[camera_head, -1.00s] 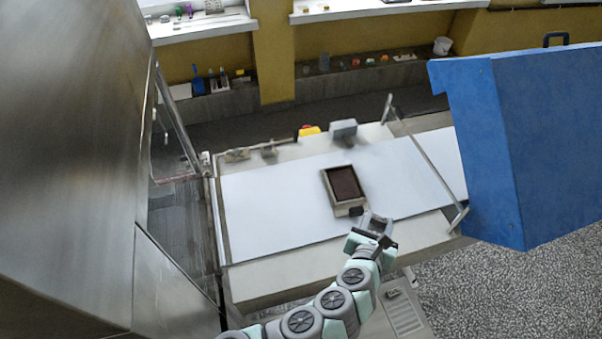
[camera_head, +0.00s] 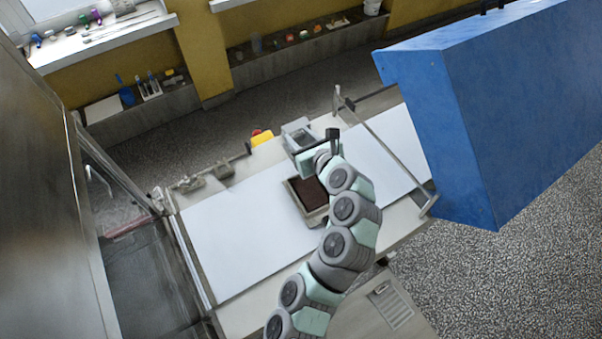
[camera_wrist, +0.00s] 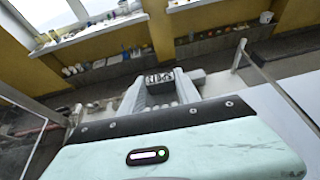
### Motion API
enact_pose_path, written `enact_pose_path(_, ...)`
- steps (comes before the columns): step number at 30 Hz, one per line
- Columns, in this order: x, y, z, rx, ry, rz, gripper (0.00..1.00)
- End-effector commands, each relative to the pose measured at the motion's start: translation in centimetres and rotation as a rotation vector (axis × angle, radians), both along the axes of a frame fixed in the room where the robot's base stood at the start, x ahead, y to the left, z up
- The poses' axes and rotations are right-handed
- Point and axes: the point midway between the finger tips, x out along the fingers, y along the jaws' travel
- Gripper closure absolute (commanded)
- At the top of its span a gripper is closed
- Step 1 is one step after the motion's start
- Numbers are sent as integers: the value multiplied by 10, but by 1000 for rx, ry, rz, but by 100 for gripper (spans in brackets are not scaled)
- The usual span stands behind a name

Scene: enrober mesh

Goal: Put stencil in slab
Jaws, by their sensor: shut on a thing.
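The slab (camera_head: 307,194) is a dark brown block in a pale rectangular frame on the white belt, in the head view. My arm partly covers its right side. My gripper (camera_head: 297,137) is beyond the slab, above the back edge of the belt. In the wrist view my gripper (camera_wrist: 160,82) points away with its two pale fingers around a small dark and light piece, which appears to be the stencil (camera_wrist: 160,78). Most of it is hidden between the fingers, and its shape is hard to make out. The slab is not seen in the wrist view.
The white belt (camera_head: 232,230) is clear left of the slab. A grey box (camera_wrist: 192,76) stands just behind my gripper, and a yellow item (camera_head: 262,138) is to its left. A metal bar (camera_head: 385,150) crosses the belt at right, before the blue hood (camera_head: 490,110).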

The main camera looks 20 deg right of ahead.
Motion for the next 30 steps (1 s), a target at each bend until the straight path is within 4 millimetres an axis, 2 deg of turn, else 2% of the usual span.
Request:
enact_pose_path(1, -3, -9, 2, -1, 0, -2, 100)
enact_pose_path(5, -5, -16, -5, 1, -1, 4, 100)
enact_pose_path(8, -6, -16, -25, 3, 2, 4, 100)
enact_pose_path(21, -5, -15, -140, 2, 2, 6, 100)
enact_pose_path(30, -5, -16, -171, 1, -1, 3, 100)
